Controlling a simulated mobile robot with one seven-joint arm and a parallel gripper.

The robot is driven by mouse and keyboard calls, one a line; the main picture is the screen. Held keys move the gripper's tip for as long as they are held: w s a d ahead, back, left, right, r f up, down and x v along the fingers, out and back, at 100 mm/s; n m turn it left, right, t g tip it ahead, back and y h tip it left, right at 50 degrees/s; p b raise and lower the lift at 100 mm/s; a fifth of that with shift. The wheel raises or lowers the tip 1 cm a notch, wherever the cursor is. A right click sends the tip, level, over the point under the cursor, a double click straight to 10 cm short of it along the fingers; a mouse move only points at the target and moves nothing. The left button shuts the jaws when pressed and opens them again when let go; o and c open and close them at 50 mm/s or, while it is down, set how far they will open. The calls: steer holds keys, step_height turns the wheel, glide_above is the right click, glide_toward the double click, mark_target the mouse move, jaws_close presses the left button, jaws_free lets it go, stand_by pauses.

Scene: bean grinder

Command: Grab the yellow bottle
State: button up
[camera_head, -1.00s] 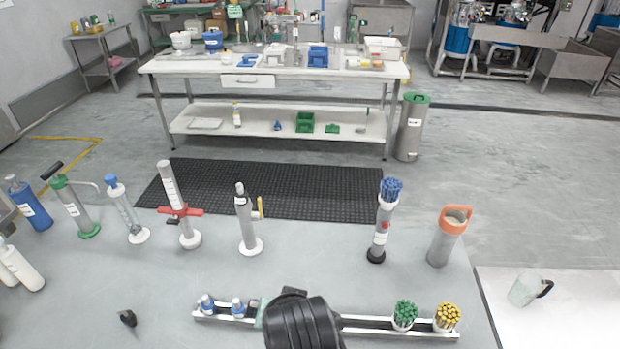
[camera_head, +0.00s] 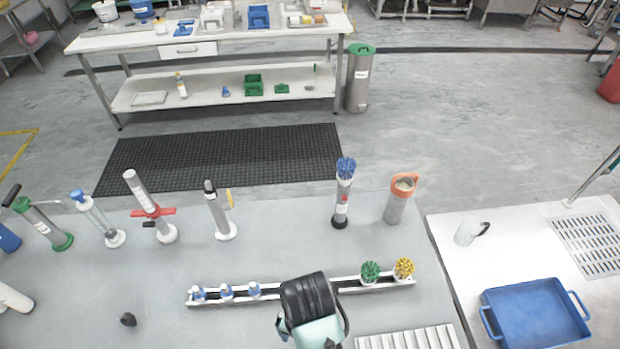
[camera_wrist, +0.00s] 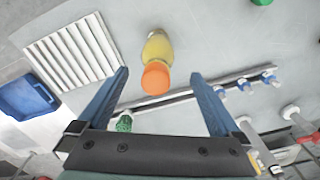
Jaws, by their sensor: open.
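The yellow bottle (camera_wrist: 158,46) shows in the wrist view, upper middle, with its orange cap (camera_wrist: 155,78) towards the camera. It appears to stand on the grey table, near the white rack. My gripper (camera_wrist: 160,72) is open, its two blue fingers spread to the left and right of the cap in the picture. I see no contact, and how far the fingertips are from the cap is hard to tell. In the head view the bottle is not visible; my black and mint wrist may hide it.
A white rack (camera_head: 270,294) holds blue-capped vials and green (camera_head: 369,270) and yellow (camera_head: 403,267) bundles. A ribbed white tray (camera_wrist: 72,52) lies near the bottle. Several tall tools and an orange-topped container (camera_head: 399,200) stand behind. A blue tray (camera_head: 535,312) is at right.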

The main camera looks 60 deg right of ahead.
steer(key=shift+s+d+f+p, duration=0.1)
steer(key=shift+f+p, duration=0.4)
steer(key=shift+f, duration=1.35)
steer(key=shift+s+f+p, duration=0.1)
steer(key=shift+f+p, duration=0.35)
steer(key=shift+f, duration=1.35)
jaws_close()
steer(key=shift+r, duration=0.1)
